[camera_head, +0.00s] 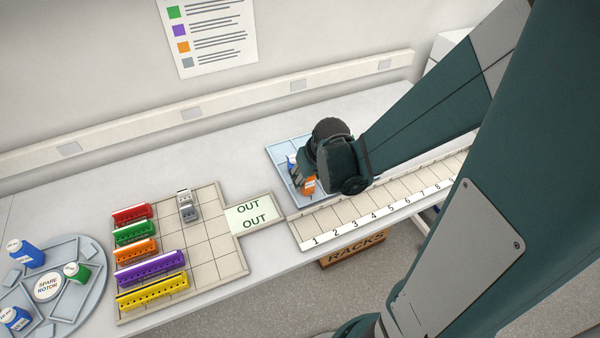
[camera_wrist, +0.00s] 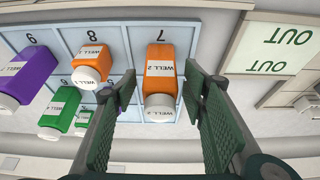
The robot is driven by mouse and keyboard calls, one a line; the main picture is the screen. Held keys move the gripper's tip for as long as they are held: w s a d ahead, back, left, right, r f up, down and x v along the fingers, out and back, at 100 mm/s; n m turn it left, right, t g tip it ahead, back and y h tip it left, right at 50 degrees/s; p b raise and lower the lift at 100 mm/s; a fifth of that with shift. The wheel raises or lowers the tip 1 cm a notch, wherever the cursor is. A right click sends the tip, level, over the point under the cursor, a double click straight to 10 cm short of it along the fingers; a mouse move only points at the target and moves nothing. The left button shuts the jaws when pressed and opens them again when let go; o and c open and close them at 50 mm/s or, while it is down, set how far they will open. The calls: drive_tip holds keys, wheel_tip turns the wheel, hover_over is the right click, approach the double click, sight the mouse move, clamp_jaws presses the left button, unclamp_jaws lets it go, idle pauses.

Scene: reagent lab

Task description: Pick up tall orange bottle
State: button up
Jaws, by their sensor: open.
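The tall orange bottle (camera_wrist: 160,68), labelled WELL 2 with a white cap, stands in the blue gridded tray in the wrist view. My gripper (camera_wrist: 160,82) is open, with one finger on each side of this bottle and a visible gap on both sides. A shorter orange bottle (camera_wrist: 92,58) stands to its left, beyond the left finger. In the head view my gripper (camera_head: 305,172) is low over the tray and hides much of it. One orange bottle (camera_head: 309,185) shows beside it there; I cannot tell which of the two it is.
A purple bottle (camera_wrist: 28,75) and a green bottle (camera_wrist: 60,108) stand left in the wrist view. In the head view a blue bottle (camera_head: 291,164) is close to my gripper. The blue tray (camera_head: 280,150) adjoins a numbered strip (camera_head: 340,228). Coloured racks (camera_head: 150,272) stand farther left.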

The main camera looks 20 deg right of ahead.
drive_tip(key=shift+w+f, duration=0.15)
drive_tip(key=shift+f, duration=0.2)
idle(0.4)
drive_tip(key=c, duration=1)
